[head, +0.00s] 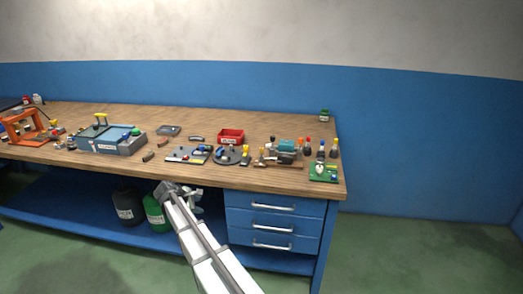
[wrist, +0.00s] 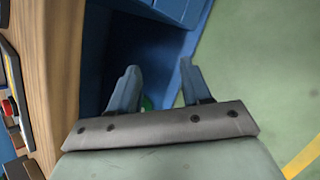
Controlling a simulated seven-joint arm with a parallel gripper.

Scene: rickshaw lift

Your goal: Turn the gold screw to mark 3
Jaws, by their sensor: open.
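I cannot make out the gold screw or mark 3 in either view; the small parts on the bench are too small to tell. My gripper (head: 192,192) is at the bench's front edge in the head view, left of the drawers. In the wrist view my gripper (wrist: 158,68) is open, with nothing between its two fingers. Beyond the fingers lie blue bench parts and green floor.
The wooden bench (head: 90,116) has free room at the back. Blue drawers (head: 272,223) are below right. A green canister (head: 154,212) stands underneath.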

